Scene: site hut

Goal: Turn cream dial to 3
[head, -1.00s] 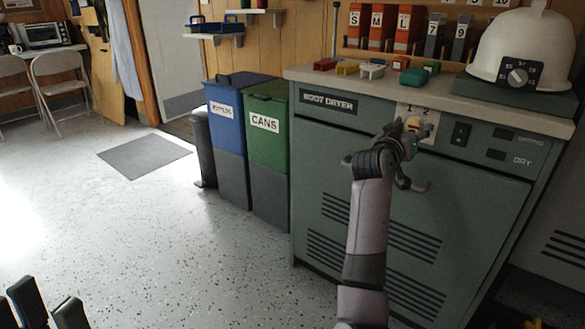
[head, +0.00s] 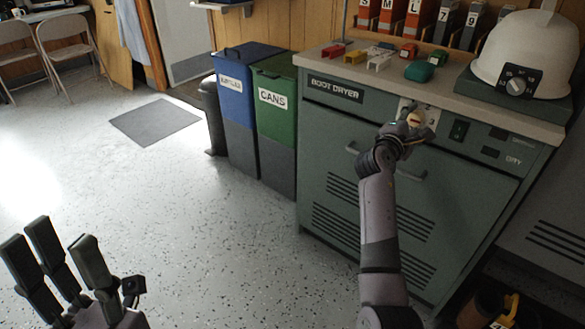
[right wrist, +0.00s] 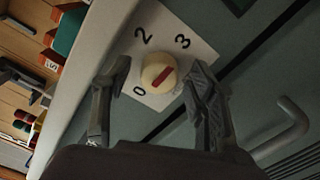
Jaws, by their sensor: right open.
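The cream dial (right wrist: 158,73) with a red mark sits on a white plate (right wrist: 200,52) on the boot dryer's front. The plate shows 0, 2 and 3 in the right wrist view; 1 is not visible there. The red mark slants between lower left and upper right; I cannot tell which end points. My right gripper (right wrist: 157,68) is open, its fingers on either side of the dial, seemingly without gripping it. In the head view the dial (head: 414,119) is partly hidden by this gripper. My left gripper (head: 66,252) is open and empty above the floor.
The green boot dryer (head: 330,140) has a handle bar below the dial and a dark switch (head: 458,130) to its right. Blue (head: 235,100) and green (head: 272,115) bins stand left.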

